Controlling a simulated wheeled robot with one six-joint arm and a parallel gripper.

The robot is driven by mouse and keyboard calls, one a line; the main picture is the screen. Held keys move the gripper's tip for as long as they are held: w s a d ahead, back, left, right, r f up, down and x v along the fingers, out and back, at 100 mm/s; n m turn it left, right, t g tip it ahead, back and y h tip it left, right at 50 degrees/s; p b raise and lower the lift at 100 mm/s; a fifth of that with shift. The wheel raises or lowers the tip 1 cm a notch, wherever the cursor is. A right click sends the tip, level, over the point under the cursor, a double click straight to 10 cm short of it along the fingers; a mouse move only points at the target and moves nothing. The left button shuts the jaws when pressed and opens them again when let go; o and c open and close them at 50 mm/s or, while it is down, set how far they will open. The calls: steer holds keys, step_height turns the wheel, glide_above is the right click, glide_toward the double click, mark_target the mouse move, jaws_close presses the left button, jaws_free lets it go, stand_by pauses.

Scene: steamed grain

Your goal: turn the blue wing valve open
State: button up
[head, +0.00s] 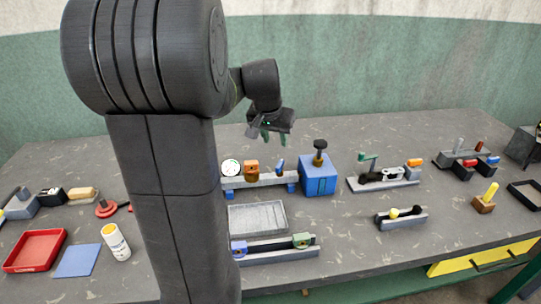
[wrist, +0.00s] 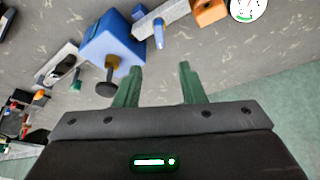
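The blue wing valve (head: 280,166) is a small blue handle on a grey pipe-like bar (head: 262,181), between an orange-brown fitting and a blue box. In the wrist view the valve (wrist: 159,33) shows ahead of the fingers, near the top middle. My gripper (head: 267,137) hangs above and behind the bar in the head view, apart from the valve. Its two green fingers (wrist: 157,82) stand apart with nothing between them. The exact turn position of the valve is too small to tell.
The blue box (head: 318,180) with a black knob (head: 320,146) stands just right of the valve. The orange-brown fitting (head: 252,168) and a round white gauge (head: 231,168) are to its left. A grey tray (head: 231,219) lies in front. Bare tabletop lies behind the bar.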

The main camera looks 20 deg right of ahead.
mark_target(280, 164)
steer(key=x, duration=1.2)
steer(key=shift+f+p, duration=0.35)
steer(key=shift+p, duration=0.05)
jaws_close()
